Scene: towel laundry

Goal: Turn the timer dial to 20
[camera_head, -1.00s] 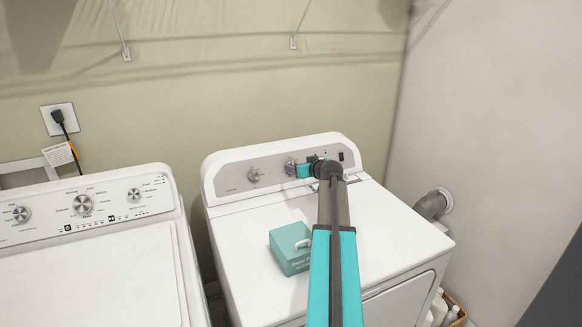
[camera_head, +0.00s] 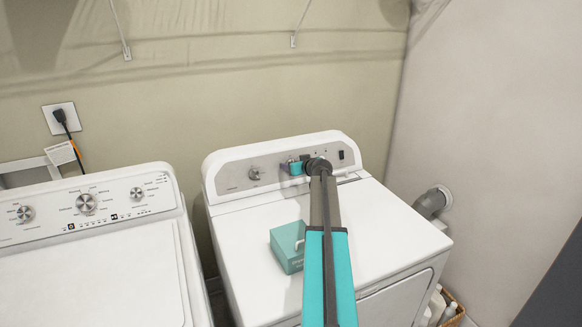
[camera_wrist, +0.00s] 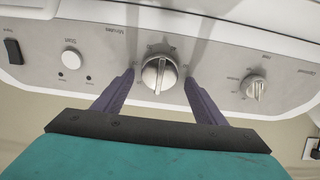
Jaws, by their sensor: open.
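The timer dial (camera_wrist: 160,73) is a silver knob with a raised grip bar, beside the word "Minutes" on the dryer's control panel (camera_head: 228,180). The wrist view shows the panel upside down. My gripper (camera_wrist: 158,77) is open, with one purple finger on each side of the dial and a gap on both sides. The dial's bar stands close to upright in that view. Its scale is too small to read. In the head view my gripper (camera_head: 292,166) is at the panel and hides the dial.
A second dial (camera_wrist: 254,87) sits beside it, also in the head view (camera_head: 254,173). A round Start button (camera_wrist: 71,59) and a dark switch (camera_wrist: 13,51) are on the other side. A teal box (camera_head: 288,246) stands on the dryer top. A washer (camera_head: 90,260) stands at left.

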